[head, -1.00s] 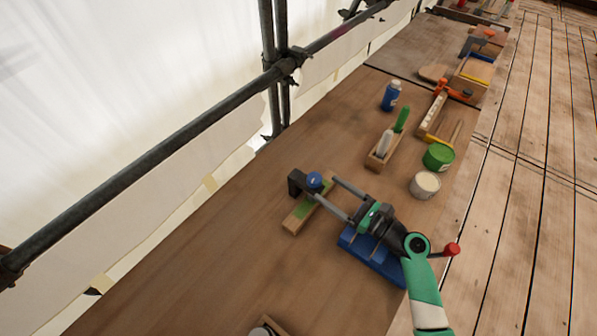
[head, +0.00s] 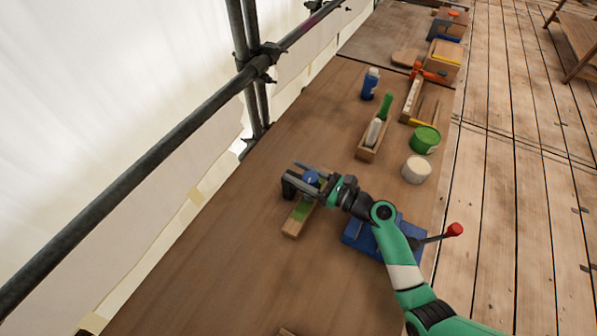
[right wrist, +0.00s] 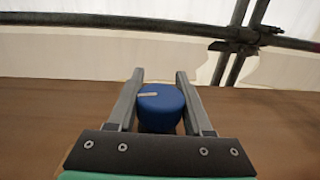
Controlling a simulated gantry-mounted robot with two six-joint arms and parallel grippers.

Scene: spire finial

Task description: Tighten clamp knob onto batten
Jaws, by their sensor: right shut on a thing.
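The blue clamp knob (head: 311,178) sits at the black clamp (head: 289,187) on the far end of the wooden batten (head: 292,228), which has a green patch. My right gripper (head: 306,176) reaches over the batten and is shut on the knob. In the right wrist view the knob (right wrist: 160,108) stands between the two grey fingers of my right gripper (right wrist: 159,85), with a pale mark on its top. Most of the clamp is hidden there. My left gripper is not in view.
A blue tool with a red-ended handle (head: 454,230) lies under my right arm. A white tub (head: 416,170), green tub (head: 425,140), wooden tray (head: 367,153) and blue bottle (head: 370,84) stand further along the bench. Scaffold poles (head: 150,160) run along the left. The near-left bench is clear.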

